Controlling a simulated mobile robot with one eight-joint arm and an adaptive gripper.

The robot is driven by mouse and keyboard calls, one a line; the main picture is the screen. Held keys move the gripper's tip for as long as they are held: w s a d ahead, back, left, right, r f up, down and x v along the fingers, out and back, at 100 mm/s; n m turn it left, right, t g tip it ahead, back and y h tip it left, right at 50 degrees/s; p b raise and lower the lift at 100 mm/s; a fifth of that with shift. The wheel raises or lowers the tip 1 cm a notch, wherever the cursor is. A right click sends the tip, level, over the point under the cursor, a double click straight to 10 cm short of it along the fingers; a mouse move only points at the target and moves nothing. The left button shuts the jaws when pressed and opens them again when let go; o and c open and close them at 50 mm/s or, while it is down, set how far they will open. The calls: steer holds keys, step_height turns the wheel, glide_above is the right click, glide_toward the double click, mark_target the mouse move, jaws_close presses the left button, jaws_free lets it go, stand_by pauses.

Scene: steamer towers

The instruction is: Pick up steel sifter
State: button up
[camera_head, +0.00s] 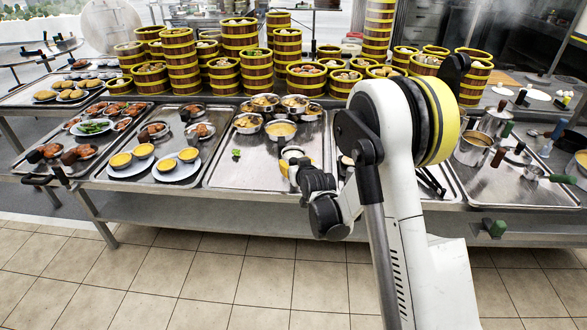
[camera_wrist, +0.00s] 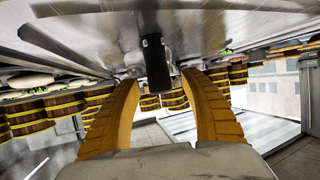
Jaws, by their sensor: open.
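My gripper (camera_wrist: 160,78) is open, with its two yellow-brown fingers apart in the wrist view. A black upright handle (camera_wrist: 155,62) stands between the fingertips, with a gap on each side. It seems to belong to a steel utensil, perhaps the steel sifter, but its head cannot be made out. In the head view my arm reaches over the front of the steel counter (camera_head: 240,178), and my wrist covers what is at the fingertips.
Stacked bamboo steamers (camera_head: 240,38) line the back of the counter. Small metal bowls (camera_head: 248,123) stand behind my wrist. Plates with yellow bowls (camera_head: 177,165) are to the left. A steel pot (camera_head: 472,149) and handled utensils are to the right. The tiled floor (camera_head: 200,280) in front is clear.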

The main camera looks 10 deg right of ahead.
steer(key=shift+w+f, duration=0.2)
steer(key=shift+w, duration=0.35)
jaws_close()
steer(key=shift+r, duration=0.1)
steer(key=shift+r+p, duration=0.4)
steer(key=shift+r, duration=0.2)
step_height(320, 180, up, 3)
steer(key=shift+f+p, duration=0.1)
steer(key=shift+p, duration=0.75)
steer(key=s+d+r+p, duration=0.4)
steer(key=d+r, duration=0.3)
steer(key=d, duration=0.3)
steer(key=shift+s+d, duration=0.35)
steer(key=shift+s, duration=0.05)
